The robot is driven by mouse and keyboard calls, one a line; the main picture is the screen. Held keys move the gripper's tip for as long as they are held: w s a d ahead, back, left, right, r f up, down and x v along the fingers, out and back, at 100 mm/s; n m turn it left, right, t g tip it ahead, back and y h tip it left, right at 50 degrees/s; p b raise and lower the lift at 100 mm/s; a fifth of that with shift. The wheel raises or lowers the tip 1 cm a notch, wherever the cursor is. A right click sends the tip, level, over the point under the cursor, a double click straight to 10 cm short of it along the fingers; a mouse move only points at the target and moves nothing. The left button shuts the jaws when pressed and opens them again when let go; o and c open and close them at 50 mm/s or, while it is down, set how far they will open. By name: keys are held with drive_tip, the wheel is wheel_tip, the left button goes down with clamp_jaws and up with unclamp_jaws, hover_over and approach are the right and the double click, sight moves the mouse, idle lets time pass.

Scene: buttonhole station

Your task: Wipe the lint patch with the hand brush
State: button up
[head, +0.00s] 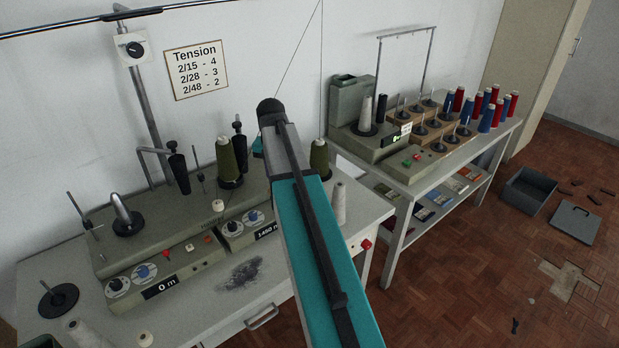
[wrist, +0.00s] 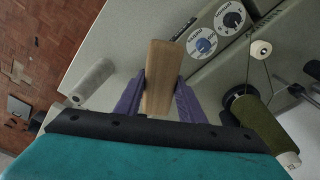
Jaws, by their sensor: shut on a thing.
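The lint patch (head: 240,273) is a dark grey smudge on the pale worktop (head: 205,312), in front of the winding machine and left of my arm in the head view. In the wrist view, my gripper (wrist: 159,98) has its purple fingers shut on the sides of the hand brush (wrist: 158,72), which shows as a light wooden block. Its bristles are out of sight. The lint patch cannot be seen in the wrist view. In the head view my own arm hides the gripper and brush. Whether the brush touches anything is not clear.
The winding machine (head: 185,235) has dials and an olive thread cone (head: 230,160). The worktop around the patch is clear.

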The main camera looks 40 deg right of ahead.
drive_tip(key=a+n+b, duration=0.2)
drive_tip(key=a+n, duration=0.3)
drive_tip(key=a, duration=0.9)
drive_tip(key=s+a+f+n+y+b, duration=0.1)
drive_tip(key=a+n, duration=0.5)
drive_tip(key=a, duration=0.8)
drive_tip(key=shift+s+f+t+b, duration=0.15)
drive_tip(key=shift+f+t+b, duration=0.15)
drive_tip(key=shift+b, duration=0.1)
drive_tip(key=shift+s, duration=0.1)
